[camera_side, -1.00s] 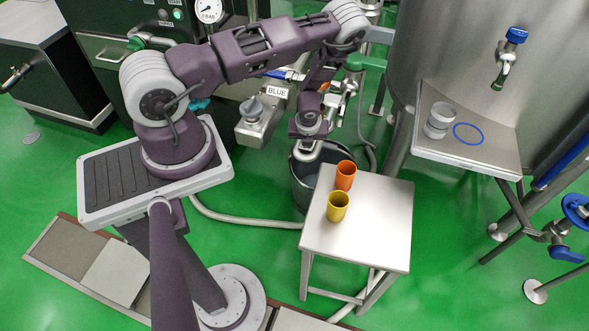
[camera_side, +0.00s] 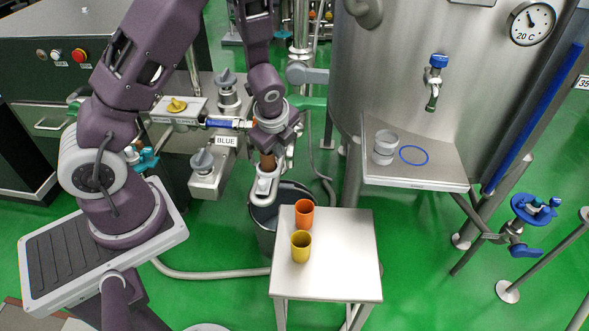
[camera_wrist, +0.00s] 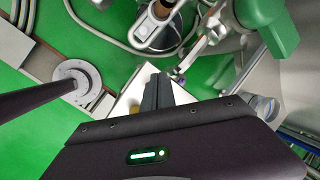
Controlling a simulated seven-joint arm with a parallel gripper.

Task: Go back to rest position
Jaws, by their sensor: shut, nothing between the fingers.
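My gripper (camera_wrist: 157,82) is shut in the wrist view, with its two grey fingers together and nothing between them. In the side view my forearm rises out of the top of the picture and my wrist hangs back down near the pipe outlet (camera_side: 265,186). The fingers are hard to make out there. An orange cup (camera_side: 304,215) and a yellow cup (camera_side: 301,247) stand upright on the small metal table (camera_side: 345,265), apart from my gripper. In the wrist view my fingers hide part of the table, and only a bit of yellow shows beside them.
A dark bucket (camera_side: 263,238) stands on the floor under the outlet. A shelf (camera_side: 430,177) at the tank holds clear containers (camera_side: 384,150) and has a blue ring (camera_side: 414,155). Valves and pipes, one labelled BLUE, crowd behind my wrist. The table's right half is clear.

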